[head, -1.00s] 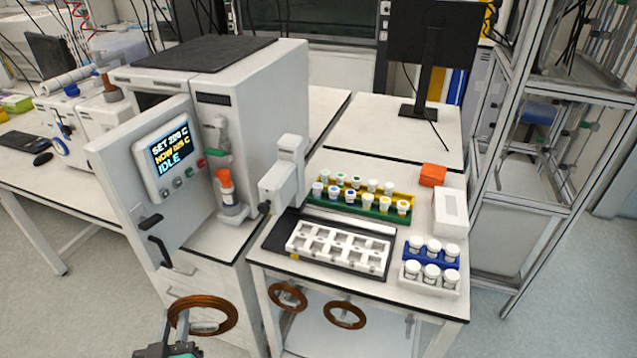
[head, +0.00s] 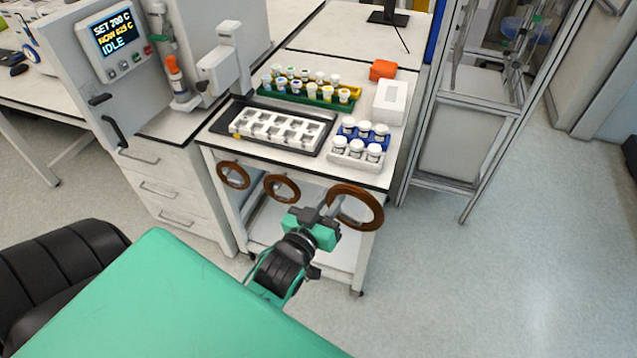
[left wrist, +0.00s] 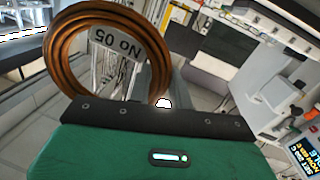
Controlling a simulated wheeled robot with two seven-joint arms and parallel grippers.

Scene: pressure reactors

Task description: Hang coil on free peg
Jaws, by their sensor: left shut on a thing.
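My left gripper (head: 326,214) is shut on a brown coil (head: 376,209) at the right part of the bench's front edge. The coil is a ring, tilted, with its right side beyond the fingers. In the left wrist view the same coil (left wrist: 59,55) stands past the gripper body, with a pale tag (left wrist: 117,41) reading NO 05 upside down. Two other brown coils hang along the bench front, a left one (head: 233,187) and a middle one (head: 281,199). The free peg is not distinguishable; the held coil and gripper cover that part of the edge. My right gripper is not in view.
The bench top holds a white block rack (head: 283,127) on a black tray, a green vial rack (head: 300,97), white-capped jars (head: 366,134) and a white box (head: 389,101). A reactor cabinet (head: 135,100) stands left. Open floor (head: 500,270) lies right.

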